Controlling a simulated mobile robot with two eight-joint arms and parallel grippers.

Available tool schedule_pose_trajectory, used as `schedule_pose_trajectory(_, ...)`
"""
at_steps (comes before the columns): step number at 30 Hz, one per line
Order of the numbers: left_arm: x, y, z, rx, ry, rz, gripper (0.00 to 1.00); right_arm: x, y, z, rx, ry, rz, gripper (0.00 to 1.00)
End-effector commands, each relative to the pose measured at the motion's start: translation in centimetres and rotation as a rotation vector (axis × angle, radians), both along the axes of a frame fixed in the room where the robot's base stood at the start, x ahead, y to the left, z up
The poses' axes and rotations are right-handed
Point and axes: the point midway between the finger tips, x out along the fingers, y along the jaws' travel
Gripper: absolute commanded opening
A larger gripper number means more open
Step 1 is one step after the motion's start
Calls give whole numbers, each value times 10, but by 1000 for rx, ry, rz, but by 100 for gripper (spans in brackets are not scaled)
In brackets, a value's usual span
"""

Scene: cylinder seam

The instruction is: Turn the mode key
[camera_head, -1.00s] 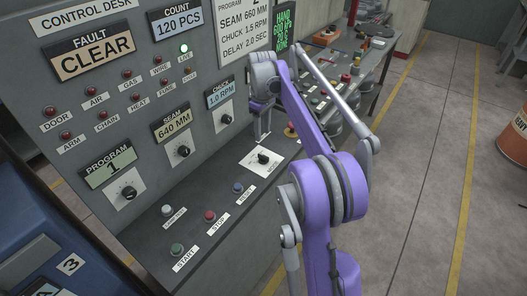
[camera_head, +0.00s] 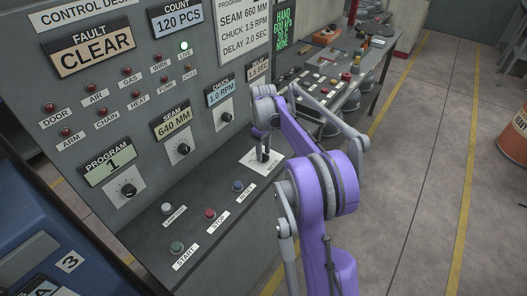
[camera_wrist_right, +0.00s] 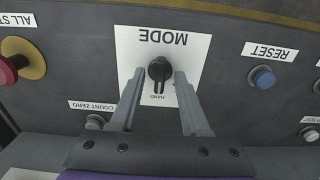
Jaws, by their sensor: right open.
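The mode key (camera_wrist_right: 159,68) is a small black knob on a white plate (camera_wrist_right: 206,46) marked MODE, which reads upside down in the right wrist view. Its bar runs down in that view toward the small HAND label. My right gripper (camera_wrist_right: 160,76) is open, with one finger on each side of the key and gaps showing between. In the head view my right gripper (camera_head: 263,155) reaches down over the white plate (camera_head: 248,162) on the desk ledge and hides most of the key. My left gripper is not in view.
A blue RESET button (camera_wrist_right: 263,77) and a red all-stop button (camera_wrist_right: 10,68) on a yellow ring flank the plate. A COUNT ZERO button (camera_wrist_right: 95,122) is near one finger. The upright panel with the seam knob (camera_head: 182,149) rises behind the ledge.

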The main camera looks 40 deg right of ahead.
Motion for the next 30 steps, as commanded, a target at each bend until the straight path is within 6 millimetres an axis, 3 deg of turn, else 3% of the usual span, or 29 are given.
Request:
schedule_pose_trajectory(4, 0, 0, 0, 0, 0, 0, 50, 0, 0, 0, 0, 0, 0, 43)
schedule_pose_trajectory(11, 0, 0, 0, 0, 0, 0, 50, 0, 0, 0, 0, 0, 0, 1)
schedule_pose_trajectory(30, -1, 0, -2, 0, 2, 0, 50, 0, 0, 0, 0, 0, -94, 0)
